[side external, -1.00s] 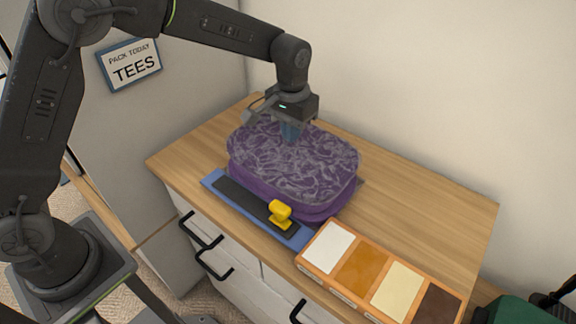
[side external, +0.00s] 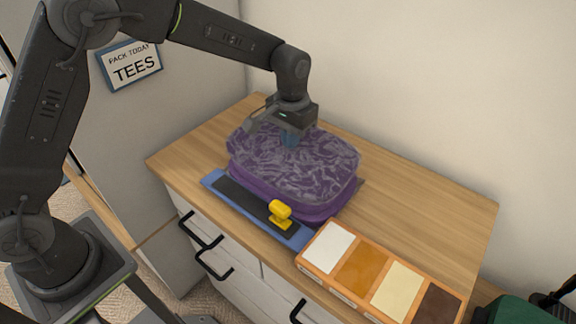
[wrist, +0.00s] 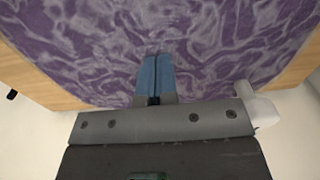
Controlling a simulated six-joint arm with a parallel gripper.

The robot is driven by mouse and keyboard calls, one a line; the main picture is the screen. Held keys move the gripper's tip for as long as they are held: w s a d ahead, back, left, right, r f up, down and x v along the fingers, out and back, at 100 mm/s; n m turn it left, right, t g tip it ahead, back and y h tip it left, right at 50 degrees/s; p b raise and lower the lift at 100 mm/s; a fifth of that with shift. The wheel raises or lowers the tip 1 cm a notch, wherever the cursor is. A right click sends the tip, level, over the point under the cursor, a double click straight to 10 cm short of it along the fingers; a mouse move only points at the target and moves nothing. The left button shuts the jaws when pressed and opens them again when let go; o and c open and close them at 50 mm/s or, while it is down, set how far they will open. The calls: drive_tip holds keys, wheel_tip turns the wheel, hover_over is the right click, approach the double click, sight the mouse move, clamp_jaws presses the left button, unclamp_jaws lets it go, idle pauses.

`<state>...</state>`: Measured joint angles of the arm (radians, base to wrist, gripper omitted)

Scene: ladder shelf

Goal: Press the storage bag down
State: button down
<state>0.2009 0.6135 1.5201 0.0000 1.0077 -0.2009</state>
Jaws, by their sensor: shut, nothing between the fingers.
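The storage bag (side external: 315,175) is a puffy purple bag under wrinkled clear plastic, lying on the wooden dresser top. In the wrist view its crinkled top (wrist: 225,50) fills most of the upper picture. My gripper (side external: 290,138) is shut and empty, pointing down at the rear left part of the bag's top. Its blue fingertips (wrist: 155,75) are together and look in contact with the plastic, though the exact contact is hard to see. A blue strip with a dark track (side external: 235,200) lies along the bag's front edge, with a yellow slider (side external: 281,213) near its right end.
An orange tray (side external: 333,286) with white, orange, cream and brown sections sits at the front right of the dresser. A sign reading "PACK TODAY TEES" (side external: 130,65) hangs at the left. The dresser top right of the bag (side external: 430,210) is clear.

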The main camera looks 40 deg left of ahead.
sight(291, 152)
drive_tip(key=shift+f, duration=2.7)
drive_tip(key=shift+s+f, duration=0.1)
drive_tip(key=shift+f, duration=0.15)
idle(2.0)
drive_tip(key=shift+r, duration=0.15)
drive_tip(key=shift+r, duration=4.2)
